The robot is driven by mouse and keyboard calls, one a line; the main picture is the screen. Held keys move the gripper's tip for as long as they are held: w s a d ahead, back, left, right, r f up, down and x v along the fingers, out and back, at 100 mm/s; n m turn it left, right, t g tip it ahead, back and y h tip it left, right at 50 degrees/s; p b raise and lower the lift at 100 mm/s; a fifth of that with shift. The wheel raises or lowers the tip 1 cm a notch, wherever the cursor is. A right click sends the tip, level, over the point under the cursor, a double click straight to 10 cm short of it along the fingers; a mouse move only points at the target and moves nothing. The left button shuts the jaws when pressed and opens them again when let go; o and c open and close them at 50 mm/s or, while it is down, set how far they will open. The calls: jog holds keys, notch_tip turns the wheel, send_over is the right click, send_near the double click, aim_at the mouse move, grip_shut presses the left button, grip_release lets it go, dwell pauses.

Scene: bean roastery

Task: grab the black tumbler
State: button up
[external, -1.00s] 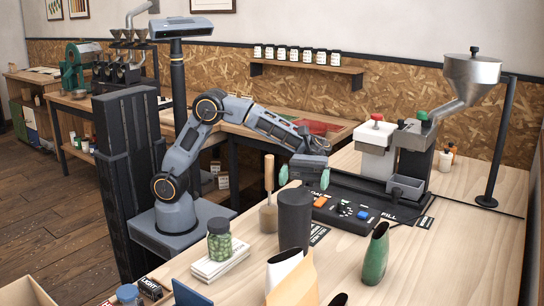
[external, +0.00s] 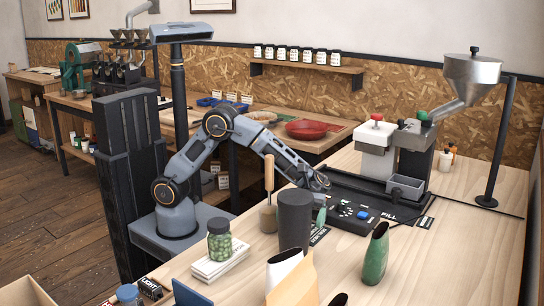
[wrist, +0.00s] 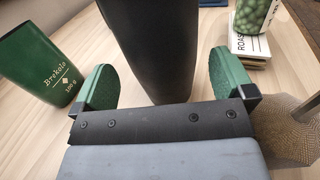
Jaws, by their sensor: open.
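The black tumbler (external: 295,222) stands upright on the wooden table in the external view. In the wrist view the tumbler (wrist: 152,40) rises between the two green finger pads, with a gap showing on each side. My gripper (wrist: 163,70) is open and low at the tumbler's near side. In the external view my gripper (external: 318,208) is just behind and right of the tumbler; one green finger shows, and the other seems hidden behind the tumbler.
A green pouch (external: 376,255) stands right of the tumbler. A wooden-handled tool (external: 268,215) stands close on its left. A jar of green beans (external: 219,242) sits on stacked boxes. Open bags (external: 284,270) stand in front. A control panel (external: 350,208) lies behind.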

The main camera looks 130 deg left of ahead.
aim_at(290, 234)
jog(key=shift+x, duration=2.4)
jog(key=shift+c, duration=0.2)
jog(key=c, duration=0.8)
